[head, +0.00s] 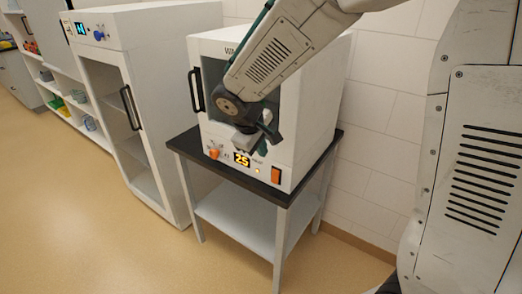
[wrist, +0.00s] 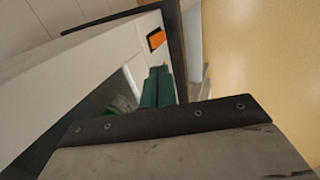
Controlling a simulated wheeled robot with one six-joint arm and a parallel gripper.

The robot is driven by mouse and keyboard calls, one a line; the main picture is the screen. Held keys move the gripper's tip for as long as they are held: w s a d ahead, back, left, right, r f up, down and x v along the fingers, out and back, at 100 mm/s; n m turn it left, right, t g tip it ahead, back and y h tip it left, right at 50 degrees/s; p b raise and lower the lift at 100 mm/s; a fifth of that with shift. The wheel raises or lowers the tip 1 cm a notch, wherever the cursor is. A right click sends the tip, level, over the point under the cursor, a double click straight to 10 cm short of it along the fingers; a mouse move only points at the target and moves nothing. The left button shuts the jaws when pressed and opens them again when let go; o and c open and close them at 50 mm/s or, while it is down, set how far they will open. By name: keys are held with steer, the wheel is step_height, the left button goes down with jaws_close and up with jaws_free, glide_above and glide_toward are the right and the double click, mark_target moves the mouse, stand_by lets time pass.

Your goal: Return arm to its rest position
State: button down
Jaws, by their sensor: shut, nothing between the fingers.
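My gripper (wrist: 158,74) shows in the wrist view as green fingers, closed together with nothing held between them. In the head view my gripper (head: 268,130) is at the end of my arm, in front of the lower front of a white boxy appliance (head: 318,105). It is just above the appliance's control strip with the lit display (head: 242,160) reading 25. My arm hides part of the appliance's dark door window. I cannot tell whether the fingers touch the appliance.
The appliance stands on a black-topped table (head: 186,146) with a lower shelf. An orange switch (head: 276,175) is at its front right and also shows in the wrist view (wrist: 156,38). A tall white cabinet (head: 158,60) stands to the left. The floor (head: 100,220) in front is clear.

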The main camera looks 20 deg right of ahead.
steer(key=s+d+r+m+y, duration=0.1)
steer(key=s+d+r+m, duration=0.1)
steer(key=s, duration=0.7)
steer(key=s+d+r+m+g+y, duration=0.1)
steer(key=s+r, duration=0.3)
steer(key=s, duration=0.6)
steer(key=s+d+r+m+y, duration=0.2)
steer(key=s+r+m, duration=0.2)
steer(key=s, duration=0.5)
steer(key=shift+s+d, duration=0.25)
steer(key=shift+d, duration=0.1)
